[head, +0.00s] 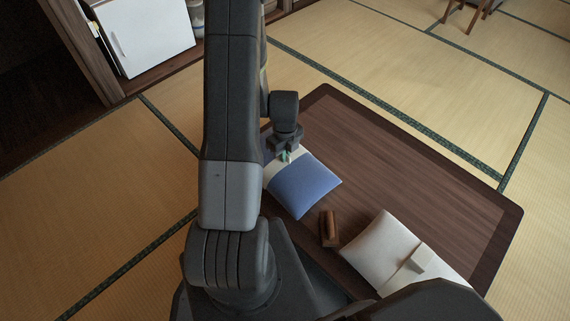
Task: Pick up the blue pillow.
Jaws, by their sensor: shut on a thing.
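The blue pillow (307,187) has a white band near its far left end. It is at the left end of the low dark wooden table (400,160), partly hidden behind my arm. My gripper (286,156) is at the pillow's upper edge by the white band, with its fingers shut on the pillow. The grip itself is small and partly hidden, and I cannot tell whether the pillow is lifted off the table.
A white pillow (377,246) with a pale block-like piece on it lies at the table's near side. A small brown wooden object (329,228) stands between the pillows. The table's right part is clear. A white cabinet (150,35) is at the upper left.

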